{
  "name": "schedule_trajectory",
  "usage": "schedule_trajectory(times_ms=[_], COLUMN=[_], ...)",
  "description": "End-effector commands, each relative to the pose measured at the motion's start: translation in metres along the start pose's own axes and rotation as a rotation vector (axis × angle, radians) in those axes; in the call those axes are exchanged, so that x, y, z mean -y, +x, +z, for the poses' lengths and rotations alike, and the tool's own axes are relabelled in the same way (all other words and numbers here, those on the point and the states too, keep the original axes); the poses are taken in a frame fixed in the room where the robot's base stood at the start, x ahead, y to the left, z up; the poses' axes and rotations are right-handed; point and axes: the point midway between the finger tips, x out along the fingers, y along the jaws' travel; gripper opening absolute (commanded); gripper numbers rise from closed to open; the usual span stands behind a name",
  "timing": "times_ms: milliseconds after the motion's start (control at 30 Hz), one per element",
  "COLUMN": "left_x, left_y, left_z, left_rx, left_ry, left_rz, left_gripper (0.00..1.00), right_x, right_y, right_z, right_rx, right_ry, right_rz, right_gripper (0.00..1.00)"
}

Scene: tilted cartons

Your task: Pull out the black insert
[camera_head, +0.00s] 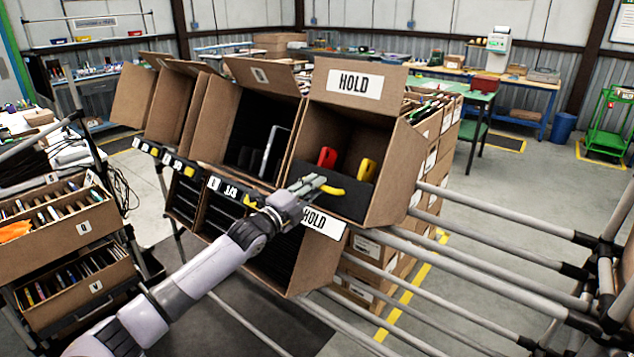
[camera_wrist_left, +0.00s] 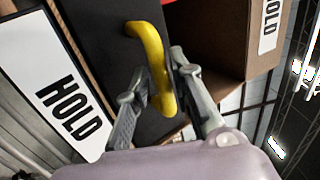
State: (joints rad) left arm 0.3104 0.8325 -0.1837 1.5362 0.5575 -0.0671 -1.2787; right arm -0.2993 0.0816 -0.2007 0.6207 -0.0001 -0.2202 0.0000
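The black insert (camera_head: 350,204) sits in the tilted brown carton (camera_head: 395,190) marked HOLD. A yellow handle (camera_head: 333,190) curves out from its front. In the left wrist view the insert's dark face (camera_wrist_left: 100,35) fills the upper middle, with the yellow handle (camera_wrist_left: 154,60) standing out from it. My left gripper (camera_head: 308,186) is at the carton's front. In the left wrist view its fingers (camera_wrist_left: 156,82) are apart on either side of the handle; the right finger looks close to it, with a gap at the left finger. My right gripper is not in view.
A red item (camera_head: 327,157) and another yellow item (camera_head: 367,170) show inside the carton. A HOLD label (camera_head: 324,223) is below the insert. Other tilted cartons (camera_head: 257,120) stand to the left. Grey rack tubes (camera_head: 480,265) run to the right.

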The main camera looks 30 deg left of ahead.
Motion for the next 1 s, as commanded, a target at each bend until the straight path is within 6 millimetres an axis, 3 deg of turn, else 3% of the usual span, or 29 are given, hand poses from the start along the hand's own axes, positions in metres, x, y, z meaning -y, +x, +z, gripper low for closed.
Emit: schedule_trajectory(times_ms=[200, 500, 833, 1000], left_x=[0.001, 0.0, 0.0, 0.0], left_y=[0.015, 0.016, 0.016, 0.016], left_z=[0.0, 0.0, 0.0, 0.0], left_rx=[0.0, 0.0, 0.0, 0.0], left_ry=[0.002, 0.002, 0.002, 0.002], left_rz=[-0.001, -0.001, 0.0, 0.0], left_gripper=[0.21, 0.21, 0.0, 0.0], right_x=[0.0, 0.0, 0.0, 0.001], right_y=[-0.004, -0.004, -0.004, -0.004], right_z=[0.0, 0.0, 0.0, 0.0], right_rx=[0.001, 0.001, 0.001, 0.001], right_ry=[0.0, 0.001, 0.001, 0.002], right_rz=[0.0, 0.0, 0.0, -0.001], right_gripper=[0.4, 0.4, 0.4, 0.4])
